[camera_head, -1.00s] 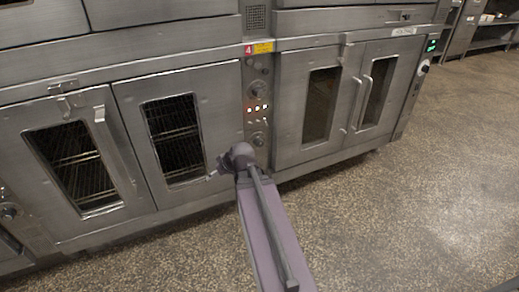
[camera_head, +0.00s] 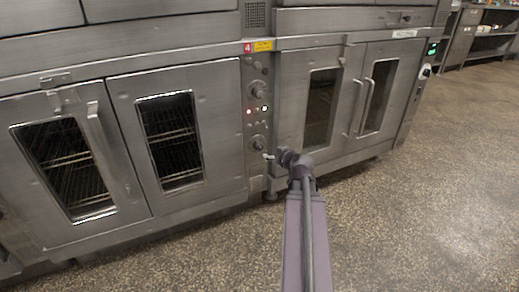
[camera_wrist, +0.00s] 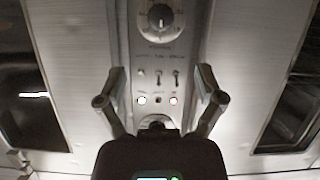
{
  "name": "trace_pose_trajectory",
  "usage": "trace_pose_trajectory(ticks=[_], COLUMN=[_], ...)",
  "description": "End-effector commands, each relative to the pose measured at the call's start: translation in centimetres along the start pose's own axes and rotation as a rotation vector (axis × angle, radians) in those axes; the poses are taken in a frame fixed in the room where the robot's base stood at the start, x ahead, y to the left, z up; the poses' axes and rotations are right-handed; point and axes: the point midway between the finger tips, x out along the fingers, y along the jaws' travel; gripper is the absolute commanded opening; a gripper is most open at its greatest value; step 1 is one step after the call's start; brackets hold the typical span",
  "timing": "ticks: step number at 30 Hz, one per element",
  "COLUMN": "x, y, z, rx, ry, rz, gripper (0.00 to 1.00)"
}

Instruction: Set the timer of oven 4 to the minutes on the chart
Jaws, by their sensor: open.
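The control panel of oven 4 (camera_head: 258,120) stands between two pairs of oven doors, under a red label with a 4 (camera_head: 248,48). It has an upper dial (camera_head: 258,90), small lights, switches and a lower dial (camera_head: 258,143). My gripper (camera_head: 268,157) is open and empty, in front of the panel's lower end. In the wrist view, which looks upside down against the head view, a large dial (camera_wrist: 160,18) lies beyond the open fingers (camera_wrist: 160,98). Another knob is mostly hidden behind my gripper. Dial markings are too small to read. No chart can be made out.
Glass-windowed oven doors with upright handles flank the panel, on the left (camera_head: 175,135) and right (camera_head: 345,100). A yellow label (camera_head: 263,46) is beside the 4. The speckled floor (camera_head: 420,210) at the right is clear. Shelves (camera_head: 490,40) stand at the far right.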

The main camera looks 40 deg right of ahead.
Motion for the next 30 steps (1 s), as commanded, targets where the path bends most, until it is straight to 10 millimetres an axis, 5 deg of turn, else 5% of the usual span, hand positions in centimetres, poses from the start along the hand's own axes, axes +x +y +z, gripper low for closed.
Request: trace_pose_trajectory(ticks=[14, 30], x=[0.9, 8.2], y=[-0.1, -0.1], z=[0.0, 0.1], rx=[0.0, -0.001], ry=[-0.001, -0.001], rz=[-0.003, -0.004], gripper=[0.87, 0.87])
